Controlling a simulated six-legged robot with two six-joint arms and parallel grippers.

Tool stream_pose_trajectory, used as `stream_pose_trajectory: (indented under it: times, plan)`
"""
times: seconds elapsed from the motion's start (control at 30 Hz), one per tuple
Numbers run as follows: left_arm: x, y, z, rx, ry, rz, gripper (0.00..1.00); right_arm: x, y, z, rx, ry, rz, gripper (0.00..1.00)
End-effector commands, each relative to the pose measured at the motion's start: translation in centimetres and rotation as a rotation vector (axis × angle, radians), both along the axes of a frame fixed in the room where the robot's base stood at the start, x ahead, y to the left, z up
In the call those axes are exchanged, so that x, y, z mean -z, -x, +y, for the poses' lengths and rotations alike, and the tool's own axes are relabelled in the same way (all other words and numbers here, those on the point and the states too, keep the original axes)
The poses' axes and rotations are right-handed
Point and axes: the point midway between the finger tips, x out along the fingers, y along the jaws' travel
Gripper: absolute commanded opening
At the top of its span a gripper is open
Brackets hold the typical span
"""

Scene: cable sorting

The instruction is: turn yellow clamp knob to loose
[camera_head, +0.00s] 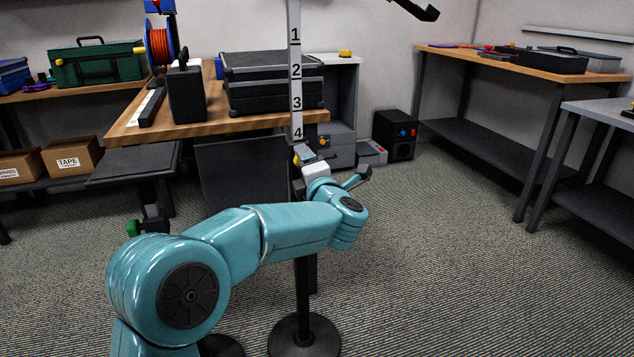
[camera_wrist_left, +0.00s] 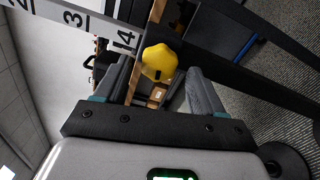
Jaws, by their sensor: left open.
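The yellow clamp knob (camera_wrist_left: 158,62) shows in the left wrist view, just below the number 4 end of a white numbered strip (camera_wrist_left: 75,17). In the head view this strip (camera_head: 295,70) stands upright on a dark stand (camera_head: 303,270). My left gripper (camera_wrist_left: 160,80) is open. Its two grey fingers lie on either side of the knob in the wrist view, with gaps visible; I see no contact. In the head view my left arm reaches to the stand just below the strip, and its wrist mostly hides the knob area. My right gripper is not in view.
Behind the stand is a wooden bench (camera_head: 140,118) with black cases (camera_head: 272,85) and an orange cable reel (camera_head: 159,47). Boxes (camera_head: 72,155) sit on a left shelf. Another bench (camera_head: 500,60) stands at the right. The carpet (camera_head: 440,260) right of the stand is clear.

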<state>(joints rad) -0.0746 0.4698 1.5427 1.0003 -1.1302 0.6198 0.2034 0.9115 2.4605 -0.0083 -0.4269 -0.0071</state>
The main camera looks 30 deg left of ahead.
Motion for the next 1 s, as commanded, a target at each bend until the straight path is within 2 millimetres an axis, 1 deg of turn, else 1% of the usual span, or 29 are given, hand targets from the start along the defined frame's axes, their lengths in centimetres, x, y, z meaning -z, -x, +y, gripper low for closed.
stream_pose_trajectory:
  times: [0.07,0.3,0.4,0.5,0.6,0.7,1.0]
  plan:
    - [-0.4,1.1,-1.3,0.004,-0.001,0.000,0.69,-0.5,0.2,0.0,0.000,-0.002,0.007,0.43]
    - [-0.4,5.3,-6.3,0.005,-0.001,0.000,0.69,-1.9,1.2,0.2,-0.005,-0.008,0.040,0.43]
    - [-0.4,6.9,-8.2,0.005,-0.001,0.000,0.69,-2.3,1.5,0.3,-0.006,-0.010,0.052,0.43]
    - [-0.3,8.2,-9.6,0.004,-0.001,-0.001,0.69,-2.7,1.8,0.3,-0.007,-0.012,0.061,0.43]
    - [-0.2,9.0,-10.6,0.003,0.000,-0.001,0.69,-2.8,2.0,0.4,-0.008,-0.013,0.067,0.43]
    - [-0.2,9.5,-11.1,0.001,0.000,-0.002,0.69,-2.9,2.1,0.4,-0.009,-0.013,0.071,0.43]
    - [-0.1,9.7,-11.2,-0.001,0.001,-0.002,0.69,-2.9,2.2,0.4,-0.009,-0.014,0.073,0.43]
